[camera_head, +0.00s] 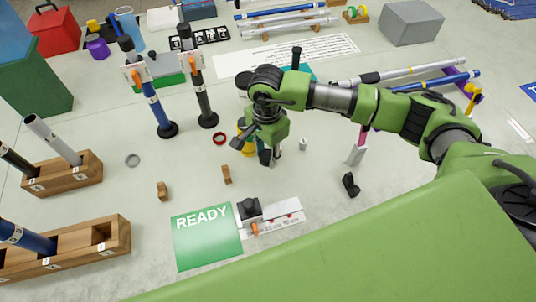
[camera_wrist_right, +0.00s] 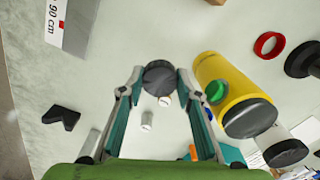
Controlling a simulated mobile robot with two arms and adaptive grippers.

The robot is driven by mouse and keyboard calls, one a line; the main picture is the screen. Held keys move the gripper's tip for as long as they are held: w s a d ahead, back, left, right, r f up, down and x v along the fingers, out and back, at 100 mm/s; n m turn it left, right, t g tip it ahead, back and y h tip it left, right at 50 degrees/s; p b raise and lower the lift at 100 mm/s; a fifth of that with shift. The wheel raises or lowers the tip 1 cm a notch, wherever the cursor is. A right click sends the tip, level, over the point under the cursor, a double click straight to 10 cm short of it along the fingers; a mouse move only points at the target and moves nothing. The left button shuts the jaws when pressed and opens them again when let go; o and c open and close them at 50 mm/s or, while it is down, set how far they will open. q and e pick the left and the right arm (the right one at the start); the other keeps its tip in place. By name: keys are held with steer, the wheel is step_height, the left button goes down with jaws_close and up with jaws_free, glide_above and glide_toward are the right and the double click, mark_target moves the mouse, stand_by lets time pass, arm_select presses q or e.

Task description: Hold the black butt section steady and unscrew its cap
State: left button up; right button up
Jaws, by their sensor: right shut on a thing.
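My right gripper (camera_head: 270,157) is over the middle of the table. In the wrist view its fingers (camera_wrist_right: 160,80) are shut on a dark round piece (camera_wrist_right: 160,75) that looks like a cap. A black rod section (camera_head: 203,98) stands upright in a round black base, left of the gripper and apart from it; an orange clip with a white tag is near its top. Another black rod (camera_head: 15,160) leans in a wooden block at the left edge. I cannot tell which is the butt section. My left gripper is not in view.
A yellow bottle (camera_wrist_right: 218,80) with a dark lid is close beside the right gripper. A blue rod (camera_head: 155,105) stands left of the black one. A red ring (camera_head: 219,138), a green READY mat (camera_head: 207,245) and a ruler fixture (camera_head: 285,215) are nearby. Rods lie on racks behind.

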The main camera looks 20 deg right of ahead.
mark_target(268, 153)
steer(key=shift+w+d+f, duration=0.3)
steer(key=shift+w+f, duration=0.05)
steer(key=shift+f, duration=0.2)
step_height(268, 153, down, 2)
steer(key=shift+f+p, duration=0.1)
steer(key=shift+p, duration=0.9)
steer(key=shift+f, duration=0.65)
steer(key=o, duration=0.9)
steer(key=shift+r, duration=0.1)
